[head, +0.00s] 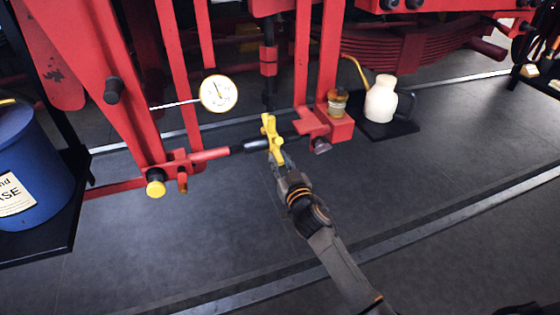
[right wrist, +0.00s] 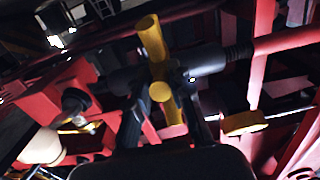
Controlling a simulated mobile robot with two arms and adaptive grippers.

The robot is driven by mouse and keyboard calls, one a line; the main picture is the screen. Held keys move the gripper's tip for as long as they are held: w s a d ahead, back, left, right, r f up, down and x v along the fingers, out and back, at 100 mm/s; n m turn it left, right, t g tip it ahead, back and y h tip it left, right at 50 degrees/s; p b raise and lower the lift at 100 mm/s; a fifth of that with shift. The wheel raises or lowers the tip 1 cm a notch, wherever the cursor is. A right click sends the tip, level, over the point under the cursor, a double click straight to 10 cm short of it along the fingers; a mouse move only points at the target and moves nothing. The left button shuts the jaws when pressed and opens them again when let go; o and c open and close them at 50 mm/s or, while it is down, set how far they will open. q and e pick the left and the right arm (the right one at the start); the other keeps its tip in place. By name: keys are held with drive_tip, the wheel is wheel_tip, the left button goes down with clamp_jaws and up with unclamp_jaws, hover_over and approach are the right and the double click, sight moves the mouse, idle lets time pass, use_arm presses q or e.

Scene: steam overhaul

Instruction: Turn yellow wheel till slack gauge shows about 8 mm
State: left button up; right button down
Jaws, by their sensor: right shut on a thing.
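The yellow wheel (head: 269,134) is a hub with stubby spokes, set on a dark threaded sleeve of the red rod (head: 210,155). It also shows in the right wrist view (right wrist: 152,42). My right gripper (head: 278,160) reaches up from below and is shut on the wheel, its fingers on either side of the hub in the right wrist view (right wrist: 167,95). The round white slack gauge (head: 219,93) hangs to the upper left of the wheel. Its dark needle points up and slightly left, but the numbers are too small to read. My left gripper is not in view.
A yellow-capped pin (head: 155,188) sits at the rod's left end. A blue bucket (head: 32,165) stands on a dark shelf at the left. A cream oil can (head: 381,100) stands on a dark tray at the right. Red beams frame the wheel; the floor below is clear.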

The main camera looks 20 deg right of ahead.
drive_tip(key=shift+w+f+b, duration=0.15)
drive_tip(key=shift+f+b, duration=0.1)
drive_tip(key=shift+f, duration=0.25)
drive_tip(key=shift+w+f+b, duration=0.15)
drive_tip(key=shift+f+b, duration=0.05)
drive_tip(key=shift+f, duration=0.3)
drive_tip(key=shift+w+f+b, duration=0.45)
drive_tip(key=shift+f+b, duration=0.1)
drive_tip(key=shift+b, duration=0.1)
